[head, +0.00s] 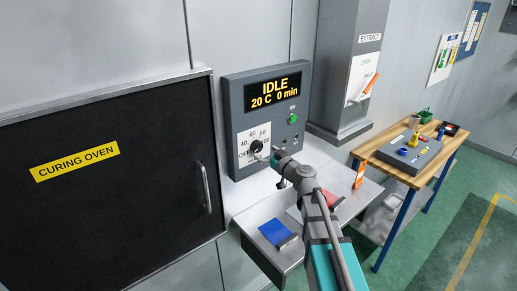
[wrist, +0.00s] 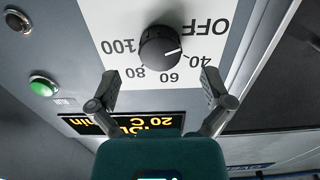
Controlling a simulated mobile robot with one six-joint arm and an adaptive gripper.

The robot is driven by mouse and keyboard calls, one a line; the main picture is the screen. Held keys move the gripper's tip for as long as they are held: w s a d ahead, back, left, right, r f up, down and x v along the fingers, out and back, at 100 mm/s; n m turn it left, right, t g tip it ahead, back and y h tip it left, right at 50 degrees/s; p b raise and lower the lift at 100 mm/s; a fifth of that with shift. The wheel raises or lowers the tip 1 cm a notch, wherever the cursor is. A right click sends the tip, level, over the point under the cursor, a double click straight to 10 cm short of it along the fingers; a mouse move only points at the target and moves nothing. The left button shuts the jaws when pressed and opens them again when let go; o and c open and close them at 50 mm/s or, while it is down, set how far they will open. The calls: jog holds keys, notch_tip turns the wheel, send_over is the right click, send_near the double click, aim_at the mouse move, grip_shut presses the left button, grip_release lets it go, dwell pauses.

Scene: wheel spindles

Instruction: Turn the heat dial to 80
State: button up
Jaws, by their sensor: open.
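The heat dial (head: 256,146) is a round black knob on a white scale plate on the oven's control panel. In the wrist view the dial (wrist: 158,47) appears upside down, with OFF, 40, 60, 80 and 100 around it. Its white pointer mark faces the side between OFF and 40. My gripper (wrist: 160,83) is open and empty. Its two fingers are spread wide, and in the picture the knob lies just beyond the gap between their tips. In the head view my gripper (head: 273,155) is close to the dial's right side; contact cannot be told.
The display (head: 275,93) reads IDLE, 20 C, 0 min. A green button (head: 293,119) is right of the dial. The curing oven door (head: 90,190) is at left. A blue object (head: 277,233) lies on the shelf below. A wooden bench (head: 405,178) stands at right.

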aim_at(259, 148)
jog(key=shift+x, duration=2)
jog(key=shift+s, duration=0.1)
jog(key=c, duration=1.2)
jog(key=shift+o, duration=0.2)
